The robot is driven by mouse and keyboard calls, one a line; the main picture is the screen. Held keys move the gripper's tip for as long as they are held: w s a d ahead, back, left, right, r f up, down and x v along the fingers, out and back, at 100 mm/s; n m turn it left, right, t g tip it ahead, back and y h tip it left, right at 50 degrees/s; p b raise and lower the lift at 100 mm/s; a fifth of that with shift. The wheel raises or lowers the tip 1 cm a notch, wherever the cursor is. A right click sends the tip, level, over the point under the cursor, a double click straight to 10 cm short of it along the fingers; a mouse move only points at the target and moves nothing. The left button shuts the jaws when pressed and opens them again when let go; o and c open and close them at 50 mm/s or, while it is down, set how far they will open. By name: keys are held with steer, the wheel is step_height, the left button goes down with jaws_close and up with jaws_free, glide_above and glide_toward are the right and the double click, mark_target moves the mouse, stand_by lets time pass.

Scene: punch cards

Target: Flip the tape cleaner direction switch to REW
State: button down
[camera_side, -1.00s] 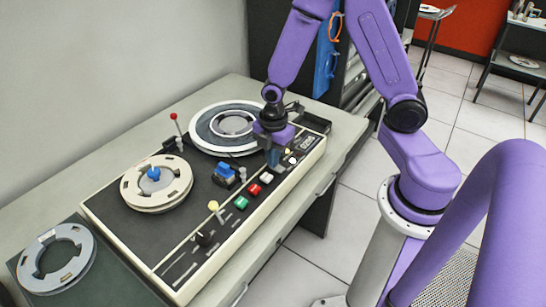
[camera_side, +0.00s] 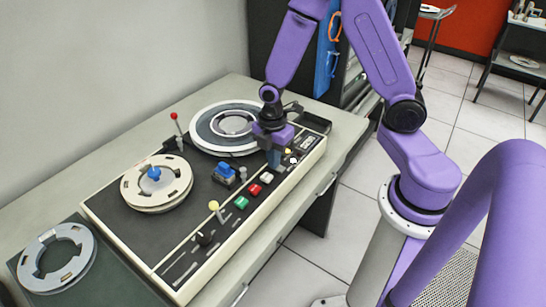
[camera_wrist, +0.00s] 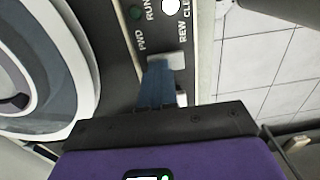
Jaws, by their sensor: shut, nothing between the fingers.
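The tape cleaner (camera_side: 183,217) is a black-topped deck with cream edges on the table. In the wrist view a light grey switch (camera_wrist: 176,61) sits below the FWD and REW labels, FWD at left and REW at right. My gripper (camera_wrist: 156,65) is shut and empty, its blue fingertips at the left part of the switch and covering some of it. They look close to touching it; contact is not certain. In the side view my gripper (camera_side: 274,163) is low over the right end of the panel, and the switch cannot be made out.
Two reels, a cream one (camera_side: 157,187) and a grey one (camera_side: 231,128), sit on the deck. A red-tipped lever (camera_side: 174,118), a blue block (camera_side: 224,173), a yellow-topped lever (camera_side: 214,205) and coloured buttons stand up from it. A loose grey reel (camera_side: 57,258) lies at left.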

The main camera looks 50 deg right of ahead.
steer(key=shift+s+r, duration=0.15)
steer(key=shift+s, duration=0.5)
steer(key=shift+r, duration=0.1)
step_height(320, 180, up, 14)
steer(key=shift+w, duration=0.3)
stand_by(0.5)
